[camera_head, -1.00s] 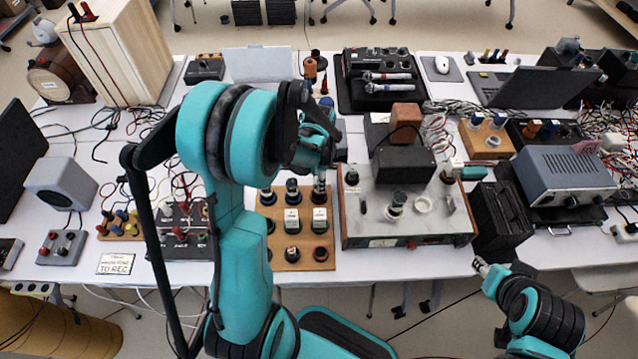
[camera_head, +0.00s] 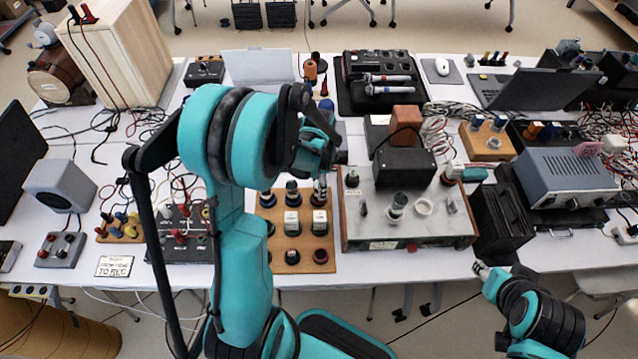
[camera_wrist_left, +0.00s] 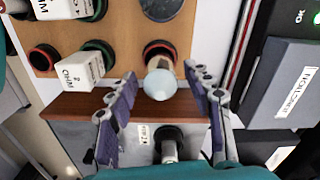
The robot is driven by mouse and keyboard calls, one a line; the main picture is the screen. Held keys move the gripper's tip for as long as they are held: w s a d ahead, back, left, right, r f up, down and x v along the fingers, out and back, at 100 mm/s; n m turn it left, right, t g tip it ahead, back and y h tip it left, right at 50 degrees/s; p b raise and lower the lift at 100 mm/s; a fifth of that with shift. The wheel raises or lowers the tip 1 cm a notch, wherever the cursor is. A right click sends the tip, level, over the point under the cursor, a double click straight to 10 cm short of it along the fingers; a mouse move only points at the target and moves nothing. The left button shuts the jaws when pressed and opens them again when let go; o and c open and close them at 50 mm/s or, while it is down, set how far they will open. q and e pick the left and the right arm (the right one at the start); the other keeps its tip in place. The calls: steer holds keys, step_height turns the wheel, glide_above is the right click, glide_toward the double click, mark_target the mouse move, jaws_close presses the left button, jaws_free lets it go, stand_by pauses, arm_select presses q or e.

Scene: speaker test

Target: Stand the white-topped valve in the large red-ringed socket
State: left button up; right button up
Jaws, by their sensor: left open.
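The valve (camera_wrist_left: 161,84), with a pale white rounded top, stands at a red-ringed socket (camera_wrist_left: 156,48) at the far right corner of the wooden board. In the head view the valve (camera_head: 319,190) is partly hidden by my left gripper (camera_head: 322,172). In the left wrist view my left gripper (camera_wrist_left: 162,100) is open, one finger on each side of the valve's top; contact cannot be told. Another red-ringed socket (camera_wrist_left: 43,58) with a dark middle is at the board's near right corner, also visible in the head view (camera_head: 320,255). My right gripper (camera_head: 481,268) is off the table's front edge; its fingers are too small to judge.
White-labelled blocks (camera_head: 291,219) and several other parts stand on the board (camera_head: 305,238). The metal-topped unit (camera_head: 375,228) is close on the board's right, with a valve (camera_head: 397,203) on it. A wired panel (camera_head: 180,245) is on the left.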

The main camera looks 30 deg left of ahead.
arm_select(q)
step_height(320, 180, up, 12)
steer(key=p, duration=0.5)
steer(key=s+d+r+n+t, duration=0.7)
steer(key=s+d+r+n, duration=0.2)
steer(key=s+d, duration=0.1)
steer(key=shift+s+d+r, duration=0.2)
steer(key=shift+s+d, duration=0.1)
steer(key=shift+s, duration=0.25)
